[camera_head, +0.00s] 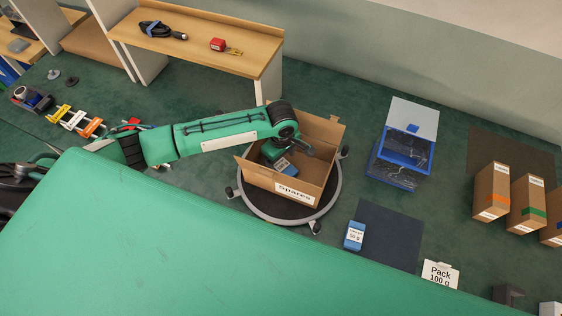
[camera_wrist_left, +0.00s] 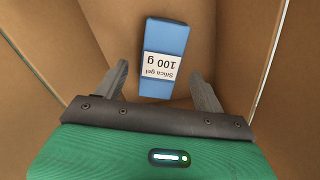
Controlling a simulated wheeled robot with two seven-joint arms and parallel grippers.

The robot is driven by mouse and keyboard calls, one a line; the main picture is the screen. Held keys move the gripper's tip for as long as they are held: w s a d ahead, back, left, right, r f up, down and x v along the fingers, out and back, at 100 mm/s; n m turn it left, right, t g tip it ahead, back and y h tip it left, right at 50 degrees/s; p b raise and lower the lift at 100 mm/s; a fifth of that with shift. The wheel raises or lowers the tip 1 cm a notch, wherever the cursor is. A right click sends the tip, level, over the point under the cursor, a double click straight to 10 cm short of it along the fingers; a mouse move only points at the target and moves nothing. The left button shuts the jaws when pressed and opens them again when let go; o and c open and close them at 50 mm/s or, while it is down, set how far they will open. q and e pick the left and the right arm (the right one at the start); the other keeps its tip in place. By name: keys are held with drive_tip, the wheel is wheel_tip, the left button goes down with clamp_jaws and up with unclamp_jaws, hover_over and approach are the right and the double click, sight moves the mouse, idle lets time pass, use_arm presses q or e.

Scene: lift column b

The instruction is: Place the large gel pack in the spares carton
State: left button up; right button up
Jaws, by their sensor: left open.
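The large gel pack, a blue block labelled "Silica gel 100 g" (camera_wrist_left: 164,62), lies inside the spares carton (camera_wrist_left: 225,40) in the left wrist view. The head view shows it too (camera_head: 287,168), partly hidden by my arm. The carton (camera_head: 268,186) is an open brown box labelled "Spares" on a round wheeled stand. My left gripper (camera_wrist_left: 165,88) is inside the carton, just above the pack; its open fingers are on either side of the pack's near end, with no grip on it. My right gripper is not in view.
A smaller blue "50 g" pack (camera_head: 354,236) lies on a dark mat (camera_head: 388,232), near a "Pack 100 g" sign (camera_head: 440,274). A blue bin with a raised lid (camera_head: 402,150) stands right of the carton. Brown boxes (camera_head: 491,190) stand at far right; a wooden shelf (camera_head: 200,42) is behind.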

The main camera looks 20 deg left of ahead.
sight(281, 165)
use_arm(q)
wheel_tip(281, 165, up, 10)
drive_tip(key=b, duration=0.1)
drive_tip(key=shift+f, duration=0.25)
drive_tip(key=shift+r, duration=0.1)
